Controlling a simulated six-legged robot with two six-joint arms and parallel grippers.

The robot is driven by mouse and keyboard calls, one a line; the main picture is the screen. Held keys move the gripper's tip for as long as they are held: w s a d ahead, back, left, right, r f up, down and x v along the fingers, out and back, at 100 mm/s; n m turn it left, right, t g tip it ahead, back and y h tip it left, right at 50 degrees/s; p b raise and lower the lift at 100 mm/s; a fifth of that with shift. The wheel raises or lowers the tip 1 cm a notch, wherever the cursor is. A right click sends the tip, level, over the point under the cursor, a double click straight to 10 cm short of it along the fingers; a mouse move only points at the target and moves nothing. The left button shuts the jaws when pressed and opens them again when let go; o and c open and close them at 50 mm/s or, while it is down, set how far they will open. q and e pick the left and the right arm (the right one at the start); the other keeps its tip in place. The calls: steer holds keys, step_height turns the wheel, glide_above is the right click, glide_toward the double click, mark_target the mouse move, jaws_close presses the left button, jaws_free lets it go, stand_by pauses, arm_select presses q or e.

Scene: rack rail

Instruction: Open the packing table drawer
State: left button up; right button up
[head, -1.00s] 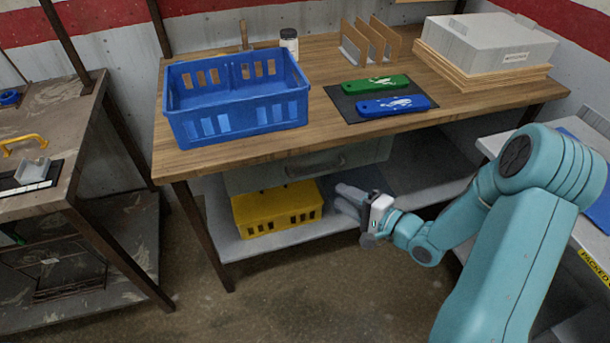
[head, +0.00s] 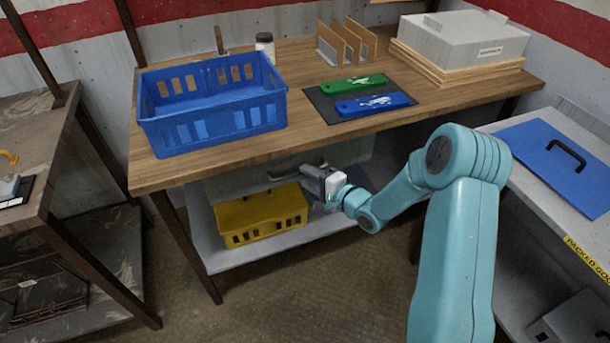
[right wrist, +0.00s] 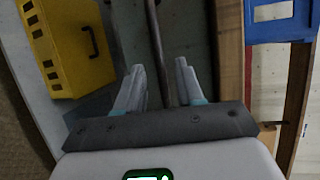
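The packing table (head: 215,150) has a grey-green drawer (head: 350,152) under its wooden top. The drawer looks shut, its front partly hidden by my arm. Its dark bar handle (head: 284,175) shows just left of my right gripper (head: 308,176). In the right wrist view, the handle (right wrist: 158,45) runs between the two spread fingers of my right gripper (right wrist: 160,70), with gaps on both sides. Whether the fingertips reach around the bar is hard to tell. My left gripper is not in view.
A yellow crate (head: 262,217) stands on the lower shelf just below the drawer. A side table with a blue panel (head: 550,150) stands at the right.

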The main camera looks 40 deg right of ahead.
steer(key=shift+x, duration=1.1)
steer(key=shift+a, duration=0.1)
jaws_close()
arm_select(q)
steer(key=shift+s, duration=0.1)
arm_select(e)
steer(key=shift+s, duration=0.2)
